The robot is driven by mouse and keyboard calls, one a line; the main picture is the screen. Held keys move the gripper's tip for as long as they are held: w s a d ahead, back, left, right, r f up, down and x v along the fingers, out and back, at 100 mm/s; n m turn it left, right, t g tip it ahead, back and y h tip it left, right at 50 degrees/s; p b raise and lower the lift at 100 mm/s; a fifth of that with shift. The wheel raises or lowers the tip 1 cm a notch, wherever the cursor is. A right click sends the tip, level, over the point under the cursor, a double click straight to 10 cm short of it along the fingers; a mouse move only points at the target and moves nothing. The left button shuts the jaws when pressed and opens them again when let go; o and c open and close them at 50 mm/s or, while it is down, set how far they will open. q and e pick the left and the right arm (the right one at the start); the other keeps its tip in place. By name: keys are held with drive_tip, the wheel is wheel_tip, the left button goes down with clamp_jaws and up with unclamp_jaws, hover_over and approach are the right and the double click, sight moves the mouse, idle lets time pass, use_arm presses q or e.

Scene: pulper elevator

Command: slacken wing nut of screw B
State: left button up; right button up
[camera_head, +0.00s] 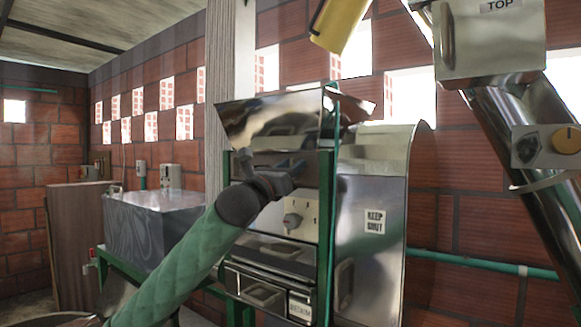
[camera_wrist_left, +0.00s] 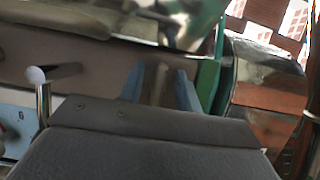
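My left gripper (camera_head: 298,168) is at the front of the pulper (camera_head: 325,205), just above its selector knob (camera_head: 292,220). In the left wrist view its two bluish fingers (camera_wrist_left: 160,88) stand apart, with a narrow grey-brown upright shape between them. I cannot tell whether that shape is a part of the machine between the fingers or the surface behind, or whether the fingers touch it. I cannot make out the wing nut or a label for screw B in either view. My right gripper is not in view.
A metal hopper (camera_head: 272,120) rises above my left gripper. A rounded cover marked KEEP SHUT (camera_head: 374,250) stands to the right. A metal elevator chute (camera_head: 530,150) slopes along the right side.

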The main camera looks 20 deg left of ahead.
use_arm(q)
clamp_jaws()
drive_tip(key=shift+n, duration=0.4)
drive_tip(key=shift+w+a+f+n+g+y+p, duration=0.15)
drive_tip(key=shift+n+g+y+p, duration=0.85)
drive_tip(key=shift+n, duration=2.6)
drive_tip(key=shift+s+a+f+n+y+p, duration=0.1)
drive_tip(key=shift+f+n+y+p, duration=0.3)
drive_tip(key=shift+n+y, duration=2.3)
drive_tip(key=shift+w+a+f+n+g+y+p, duration=0.15)
drive_tip(key=shift+n+g+y+p, duration=0.55)
drive_tip(key=shift+n, duration=3.8)
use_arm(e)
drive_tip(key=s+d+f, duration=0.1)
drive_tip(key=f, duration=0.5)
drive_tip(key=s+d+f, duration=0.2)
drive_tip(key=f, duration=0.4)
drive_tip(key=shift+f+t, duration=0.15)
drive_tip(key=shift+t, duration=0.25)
use_arm(q)
drive_tip(key=shift+s+r+h, duration=0.1)
drive_tip(key=shift+h, duration=0.2)
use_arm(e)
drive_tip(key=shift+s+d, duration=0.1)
